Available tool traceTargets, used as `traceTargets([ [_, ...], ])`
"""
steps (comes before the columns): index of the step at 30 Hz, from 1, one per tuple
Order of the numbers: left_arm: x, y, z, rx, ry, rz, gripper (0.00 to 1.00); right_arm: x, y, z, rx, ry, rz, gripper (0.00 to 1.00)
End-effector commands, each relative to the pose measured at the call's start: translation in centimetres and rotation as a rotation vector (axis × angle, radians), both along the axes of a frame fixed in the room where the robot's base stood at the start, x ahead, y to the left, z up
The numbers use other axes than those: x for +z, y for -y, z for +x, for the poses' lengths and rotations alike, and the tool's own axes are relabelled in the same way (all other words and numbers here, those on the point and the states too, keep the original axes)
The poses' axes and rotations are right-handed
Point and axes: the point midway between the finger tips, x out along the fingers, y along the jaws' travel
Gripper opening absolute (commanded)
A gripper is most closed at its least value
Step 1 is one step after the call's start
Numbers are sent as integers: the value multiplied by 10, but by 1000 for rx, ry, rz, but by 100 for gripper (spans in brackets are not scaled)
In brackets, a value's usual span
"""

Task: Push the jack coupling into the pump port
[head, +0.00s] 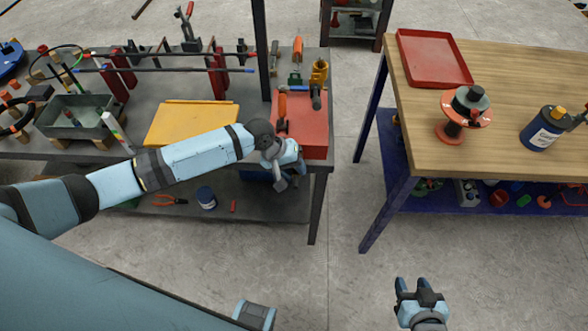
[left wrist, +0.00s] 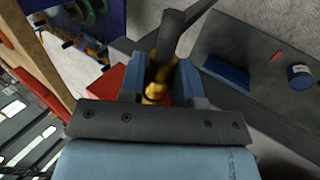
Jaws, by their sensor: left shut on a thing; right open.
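My left gripper (head: 289,165) is at the front edge of the grey bench, just in front of the red box (head: 315,139). In the left wrist view its fingers (left wrist: 160,78) are shut on a brass-coloured coupling (left wrist: 156,88). A dark cylindrical part (left wrist: 171,38) extends beyond the coupling. In the head view the held coupling is mostly hidden by the gripper. I cannot tell which opening is the pump port. My right gripper (head: 420,290) is open and empty above the floor.
A yellow panel (head: 185,122) and a grey tray (head: 72,103) lie on the bench. A dark upright post (head: 262,50) stands behind the arm. The wooden table (head: 455,130) at right holds a red tray (head: 433,32). Clear floor separates the tables.

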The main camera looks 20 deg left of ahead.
Motion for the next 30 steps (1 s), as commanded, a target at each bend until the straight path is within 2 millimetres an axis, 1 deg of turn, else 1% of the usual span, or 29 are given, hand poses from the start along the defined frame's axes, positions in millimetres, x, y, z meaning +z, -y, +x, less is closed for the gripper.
traceTargets([
  [14, 1, -1, 6, 1, 4, -1, 3, 0, 0, 0, 0, 0, 0, 45],
  [15, 1, -1, 6, 1, 4, -1, 35, 0, 0, 0, 0, 0, 0, 45],
  [17, 1, -1, 5, 1, 4, -1, 49, 0, 0, 0, 0, 0, 0, 45],
  [18, 1, -1, 5, 1, 4, -1, 58, 0, 0, 0, 0, 0, 0, 45],
  [19, 1, -1, 5, 0, 2, 0, 61, 0, 0, 0, 0, 0, 0, 45],
  [29, 0, -1, 4, -1, 0, 0, 61, 1, 0, 1, 2, 7, -4, 45],
  [30, 3, -3, 4, 0, 1, 0, 61, 0, 0, 0, 4, 12, -7, 45],
])
